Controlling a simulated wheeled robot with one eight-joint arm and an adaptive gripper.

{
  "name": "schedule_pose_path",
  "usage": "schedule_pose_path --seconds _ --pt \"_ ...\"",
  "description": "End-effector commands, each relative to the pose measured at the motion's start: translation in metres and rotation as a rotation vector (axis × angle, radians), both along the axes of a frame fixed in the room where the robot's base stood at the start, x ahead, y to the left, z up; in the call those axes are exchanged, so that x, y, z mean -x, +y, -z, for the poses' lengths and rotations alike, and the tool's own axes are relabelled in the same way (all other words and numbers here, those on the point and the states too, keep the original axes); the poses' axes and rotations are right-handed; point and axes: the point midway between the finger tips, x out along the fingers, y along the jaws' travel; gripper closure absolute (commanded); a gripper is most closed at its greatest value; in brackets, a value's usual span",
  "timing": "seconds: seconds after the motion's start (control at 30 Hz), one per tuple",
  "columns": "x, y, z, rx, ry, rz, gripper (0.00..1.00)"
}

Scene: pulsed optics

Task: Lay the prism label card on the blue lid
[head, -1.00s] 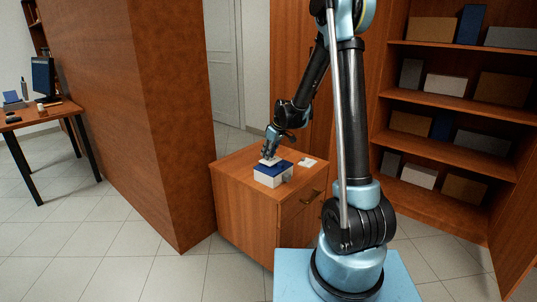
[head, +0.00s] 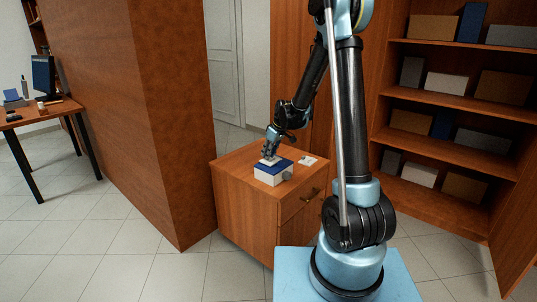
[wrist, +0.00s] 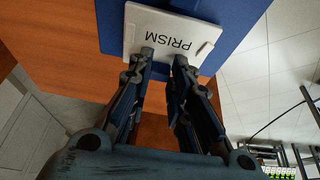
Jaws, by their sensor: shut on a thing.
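The white prism label card (wrist: 172,34), marked PRISM, is between my gripper's fingertips in the wrist view. My gripper (wrist: 163,62) is shut on the card's near edge. The blue lid (wrist: 228,22) lies under and beyond the card; whether the card touches it I cannot tell. In the head view the blue lid (head: 274,168) tops a white box (head: 272,178) on the wooden cabinet. My gripper (head: 269,157) is over the lid's back left part, and the card there is small and partly hidden.
A tall brown partition (head: 165,110) stands left, and shelves with boxes (head: 440,120) stand right.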

Motion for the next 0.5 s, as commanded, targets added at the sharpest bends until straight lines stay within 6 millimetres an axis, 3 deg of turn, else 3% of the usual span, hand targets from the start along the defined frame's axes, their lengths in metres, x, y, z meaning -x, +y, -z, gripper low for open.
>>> schedule_pose_path --seconds 0.23,0.27,0.37,0.5 --pt "-0.0002 -0.0001 0.0031 0.000 0.000 0.000 1.00" --pt "-0.0003 -0.0002 0.0032 0.000 0.000 0.000 0.79" --pt "-0.0001 -0.0002 0.0031 0.000 0.000 0.000 0.58" --pt "-0.0001 -0.0002 0.0031 0.000 0.000 0.000 0.58"
